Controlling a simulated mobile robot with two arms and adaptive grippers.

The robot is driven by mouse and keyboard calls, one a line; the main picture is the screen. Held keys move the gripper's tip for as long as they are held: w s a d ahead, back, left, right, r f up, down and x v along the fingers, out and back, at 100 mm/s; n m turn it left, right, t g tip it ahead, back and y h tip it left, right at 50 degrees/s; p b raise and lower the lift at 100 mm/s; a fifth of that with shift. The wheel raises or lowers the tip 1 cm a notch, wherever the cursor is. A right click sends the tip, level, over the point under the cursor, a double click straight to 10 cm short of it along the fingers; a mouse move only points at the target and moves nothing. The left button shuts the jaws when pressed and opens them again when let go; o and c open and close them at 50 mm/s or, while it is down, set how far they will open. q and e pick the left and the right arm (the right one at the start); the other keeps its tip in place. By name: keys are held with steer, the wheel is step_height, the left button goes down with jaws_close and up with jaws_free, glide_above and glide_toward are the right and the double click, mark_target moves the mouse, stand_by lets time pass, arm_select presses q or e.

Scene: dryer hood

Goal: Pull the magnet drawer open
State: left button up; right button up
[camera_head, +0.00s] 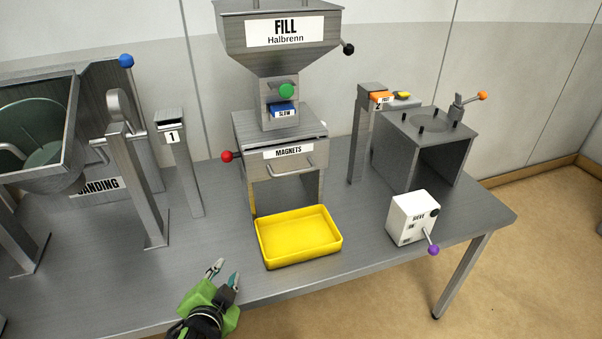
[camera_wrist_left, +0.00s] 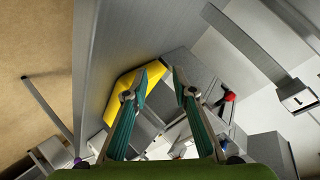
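The magnet drawer (camera_head: 288,152) is a grey metal box front labelled MAGNETS, under the FILL hopper. Its bar handle (camera_head: 291,170) shows below the label. The drawer looks pushed in. My left gripper (camera_head: 225,268) is at the table's front edge, in front and to the left of the yellow tray, well apart from the handle. Its two fingers are spread with nothing between them, which also shows in the left wrist view (camera_wrist_left: 160,88). My right gripper is not in view.
A yellow tray (camera_head: 299,263) sits on the table below the drawer. A red knob (camera_head: 227,156) sticks out left of the drawer. A white box with a purple-tipped lever (camera_head: 413,218) stands at the right. The table (camera_head: 120,268) is clear at front left.

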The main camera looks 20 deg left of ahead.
arm_select(q)
steer(key=w+r+m+t, duration=0.4)
steer(key=w+r, duration=0.1)
steer(key=r, duration=0.1)
steer(key=m+t+h, duration=0.3)
steer(key=m+h, duration=0.5)
steer(key=m, duration=0.4)
glide_toward(296, 172)
steer(key=p+x, duration=0.1)
steer(key=x, duration=0.4)
steer(key=p+x, duration=0.1)
steer(key=x, duration=0.4)
steer(key=shift+w+f+p, duration=0.2)
steer(key=shift+p, duration=0.2)
jaws_close()
